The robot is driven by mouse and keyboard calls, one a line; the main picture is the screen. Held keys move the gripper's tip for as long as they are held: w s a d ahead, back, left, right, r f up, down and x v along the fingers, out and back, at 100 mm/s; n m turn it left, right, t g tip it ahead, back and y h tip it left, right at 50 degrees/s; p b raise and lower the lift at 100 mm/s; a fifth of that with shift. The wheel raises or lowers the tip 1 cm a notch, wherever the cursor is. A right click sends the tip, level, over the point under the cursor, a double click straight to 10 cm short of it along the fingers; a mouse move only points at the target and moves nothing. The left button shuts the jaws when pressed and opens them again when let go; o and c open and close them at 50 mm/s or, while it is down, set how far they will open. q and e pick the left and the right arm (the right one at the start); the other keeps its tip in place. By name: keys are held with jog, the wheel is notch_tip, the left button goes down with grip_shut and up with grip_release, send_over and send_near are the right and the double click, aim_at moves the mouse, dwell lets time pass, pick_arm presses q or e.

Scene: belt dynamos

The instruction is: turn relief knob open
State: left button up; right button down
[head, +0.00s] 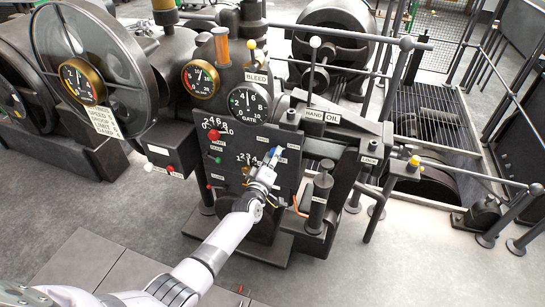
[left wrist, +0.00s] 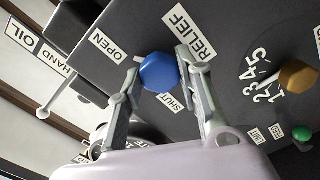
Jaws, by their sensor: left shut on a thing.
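The relief knob (left wrist: 159,72) is a blue faceted knob on the dark panel, between labels reading RELIEF, OPEN and SHUT in the left wrist view. The RELIEF label (left wrist: 188,33) is above right of it, the OPEN label (left wrist: 107,45) to its left and the SHUT label (left wrist: 170,102) below. My left gripper (left wrist: 161,60) is shut on the knob, one finger on each side. In the head view my left gripper (head: 271,160) reaches the lower right of the panel and the knob is mostly covered. My right gripper is not in view.
A brass knob (left wrist: 298,76) and a green button (left wrist: 301,133) are to the right in the wrist view. In the head view, gauges and a large wheel (head: 92,65) stand left. A cylinder (head: 318,205) and railings are on the right. Grey floor is open in front.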

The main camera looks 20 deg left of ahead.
pick_arm(q)
jog(key=shift+w+a+r, duration=0.1)
jog(key=shift+w+r, duration=0.05)
jog(key=shift+r, duration=0.4)
jog(key=o, duration=1.1)
jog(key=shift+f, duration=0.2)
